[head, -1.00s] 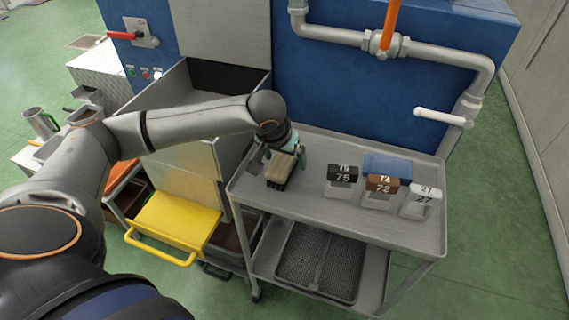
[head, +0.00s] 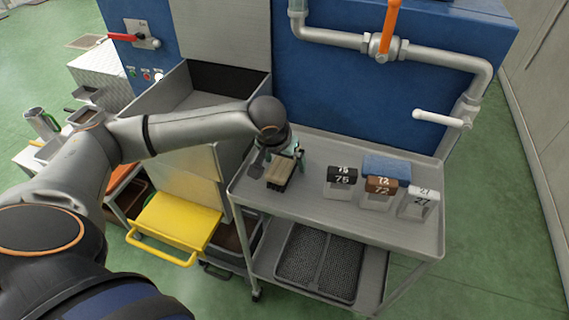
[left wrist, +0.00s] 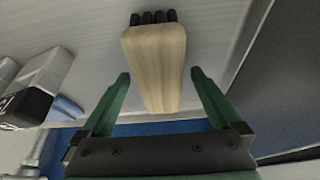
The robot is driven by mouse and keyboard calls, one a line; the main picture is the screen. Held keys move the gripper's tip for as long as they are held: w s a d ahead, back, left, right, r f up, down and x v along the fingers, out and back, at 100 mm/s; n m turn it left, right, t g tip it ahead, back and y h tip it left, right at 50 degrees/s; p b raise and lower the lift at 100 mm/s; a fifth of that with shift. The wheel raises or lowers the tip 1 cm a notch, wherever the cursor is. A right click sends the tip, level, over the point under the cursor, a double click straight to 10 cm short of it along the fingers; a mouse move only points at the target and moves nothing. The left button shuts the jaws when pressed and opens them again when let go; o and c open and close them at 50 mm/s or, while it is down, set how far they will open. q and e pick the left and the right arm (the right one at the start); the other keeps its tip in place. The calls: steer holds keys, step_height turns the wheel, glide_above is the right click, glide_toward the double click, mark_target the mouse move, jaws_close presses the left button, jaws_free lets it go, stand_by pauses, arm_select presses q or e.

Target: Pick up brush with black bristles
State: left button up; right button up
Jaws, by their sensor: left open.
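The brush (head: 281,173) with a pale wooden block and dark bristles lies at the left end of the grey trolley top. In the left wrist view the brush (left wrist: 156,62) shows its wooden block, with black bristle tufts at its far end. My left gripper (head: 279,159) is at the brush, its fingers spread. In the left wrist view the open green fingers (left wrist: 158,78) stand on either side of the block, with a gap on both sides. My right gripper is not in view.
Small numbered containers with a black lid (head: 342,176), a brown lid (head: 381,188) and a white lid (head: 418,201) stand right of the brush. A blue folded cloth or pad (head: 387,168) lies behind them. The blue machine wall (head: 340,85) and pipes bound the back.

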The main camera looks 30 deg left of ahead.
arm_select(q)
steer(key=c, duration=1.5)
